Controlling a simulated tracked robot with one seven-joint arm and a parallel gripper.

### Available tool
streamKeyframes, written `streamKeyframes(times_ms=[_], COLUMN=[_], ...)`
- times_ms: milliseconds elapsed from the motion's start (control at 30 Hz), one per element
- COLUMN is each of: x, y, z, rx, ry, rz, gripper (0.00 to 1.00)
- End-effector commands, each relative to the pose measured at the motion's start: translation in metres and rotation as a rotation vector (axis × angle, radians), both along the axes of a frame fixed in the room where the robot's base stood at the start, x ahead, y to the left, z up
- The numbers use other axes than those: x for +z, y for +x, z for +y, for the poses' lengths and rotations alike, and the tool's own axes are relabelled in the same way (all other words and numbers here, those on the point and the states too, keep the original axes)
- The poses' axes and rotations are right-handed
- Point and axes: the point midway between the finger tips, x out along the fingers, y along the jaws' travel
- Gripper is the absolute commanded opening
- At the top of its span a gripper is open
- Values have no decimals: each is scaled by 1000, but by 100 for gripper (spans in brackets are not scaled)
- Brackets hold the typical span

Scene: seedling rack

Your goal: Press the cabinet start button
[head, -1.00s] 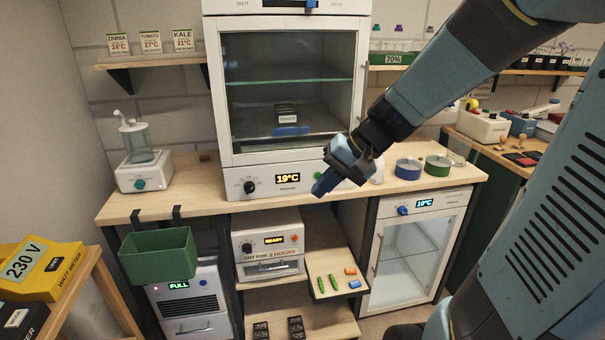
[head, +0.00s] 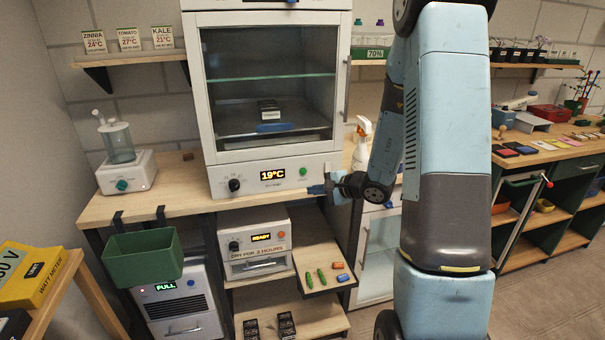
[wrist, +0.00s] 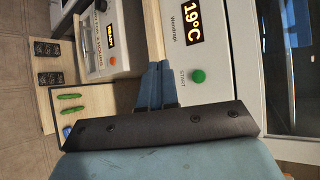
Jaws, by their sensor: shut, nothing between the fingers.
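The white cabinet (head: 205,165) stands on the wooden bench with its glass door closed. Its lower panel has a black dial, a display reading 19°C and a green start button (head: 303,172). In the wrist view the green button (wrist: 198,76) sits beside the word START. My gripper (head: 312,190) is shut and empty, just below and to the right of the button in the head view. In the wrist view its blue fingertips (wrist: 159,66) lie together, left of the button and apart from it in the picture. I cannot tell how far they are from the panel.
A spray bottle (head: 361,140) stands right of the cabinet, close to my arm. Below the bench is a white oven (head: 257,250) reading READY, beside a shelf with green and coloured pieces. A green bin (head: 143,262) hangs at the left front edge.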

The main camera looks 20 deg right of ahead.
Motion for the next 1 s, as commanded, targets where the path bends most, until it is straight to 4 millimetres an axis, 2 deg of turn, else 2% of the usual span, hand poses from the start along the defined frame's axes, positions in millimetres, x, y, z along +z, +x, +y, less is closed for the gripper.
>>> streamKeyframes(times_ms=[533,667,1000], x=[-4,-5,-4], y=[7,17,57], z=[-4,-4,-5], rx=[-18,-19,-18], ry=[3,2,2], rz=[1,2,0], gripper=[0,0,0])
